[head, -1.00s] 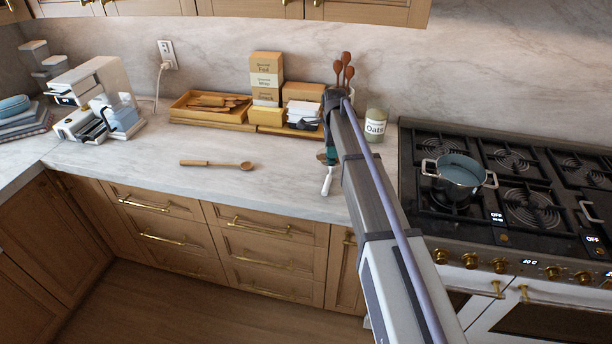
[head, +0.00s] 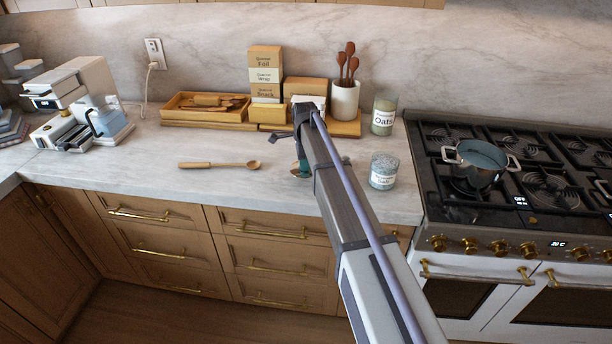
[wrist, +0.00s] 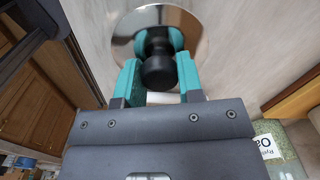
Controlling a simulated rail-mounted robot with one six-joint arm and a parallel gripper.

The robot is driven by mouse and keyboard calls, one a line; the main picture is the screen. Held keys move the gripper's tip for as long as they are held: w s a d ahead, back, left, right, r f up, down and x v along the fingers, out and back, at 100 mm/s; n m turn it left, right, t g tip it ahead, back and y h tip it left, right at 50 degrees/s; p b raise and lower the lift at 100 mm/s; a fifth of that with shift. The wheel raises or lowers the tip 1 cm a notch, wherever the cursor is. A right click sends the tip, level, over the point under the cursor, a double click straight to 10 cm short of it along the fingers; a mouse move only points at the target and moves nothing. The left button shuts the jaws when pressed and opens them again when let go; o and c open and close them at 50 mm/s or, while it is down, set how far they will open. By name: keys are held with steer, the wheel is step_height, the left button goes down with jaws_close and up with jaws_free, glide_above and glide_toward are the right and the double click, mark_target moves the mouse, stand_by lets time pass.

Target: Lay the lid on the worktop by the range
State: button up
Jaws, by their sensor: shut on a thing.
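The lid (wrist: 196,32) is a round, shiny metal disc with a black knob, seen in the wrist view. My gripper (wrist: 158,75) is shut on the lid, its teal fingers on either side of the knob. In the head view my gripper (head: 301,168) is over the worktop (head: 230,195), left of the range (head: 505,165). My arm hides most of the lid there. I cannot tell whether the lid touches the worktop.
A labelled glass jar (head: 383,172) stands right of my arm, with the oats jar (head: 384,117) behind it. A wooden spoon (head: 215,165) lies to the left. Boxes and a utensil crock (head: 344,99) stand at the back. A pot (head: 476,165) is on the range.

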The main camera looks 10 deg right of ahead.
step_height(320, 180, down, 4)
steer(key=b, duration=0.3)
steer(key=shift+r, duration=0.1)
steer(key=shift+r+p, duration=0.3)
steer(key=shift+p, duration=0.05)
steer(key=shift+c, duration=0.3)
steer(key=shift+f, duration=0.2)
steer(key=o, duration=1)
step_height(320, 180, up, 13)
steer(key=p, duration=1.2)
steer(key=shift+f, duration=0.1)
steer(key=s+n, duration=1.9)
steer(key=s, duration=1.7)
steer(key=f+b, duration=0.2)
steer(key=f, duration=0.1)
steer(key=f+b, duration=0.1)
steer(key=b, duration=0.1)
steer(key=shift+w+f, duration=0.25)
steer(key=shift+w, duration=0.05)
